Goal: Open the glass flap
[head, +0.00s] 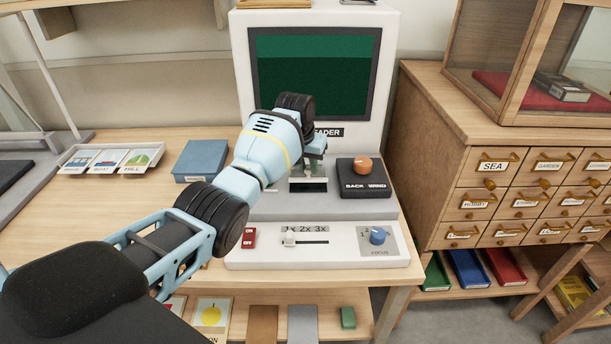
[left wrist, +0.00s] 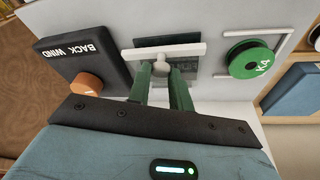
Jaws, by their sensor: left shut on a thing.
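The reader (head: 385,140) is a white machine with a dark green screen, standing on the wooden desk. The glass flap (left wrist: 207,66) is a small dark, see-through pane with a white bar handle (left wrist: 188,50) along one edge. In the left wrist view my left gripper (left wrist: 165,75) has its two green fingers shut on the middle of that handle. In the head view the left gripper (head: 310,168) reaches down to the flap's place below the screen, and my arm hides part of it. I cannot tell how far the flap is tilted. My right gripper is out of view.
A black BACK/WIND box (head: 364,181) with an orange knob stands close right of the gripper. A green K4 reel (left wrist: 250,60) lies on the other side. The front panel has a red switch, slider and blue focus knob (head: 377,236). A blue box (head: 201,160) lies left.

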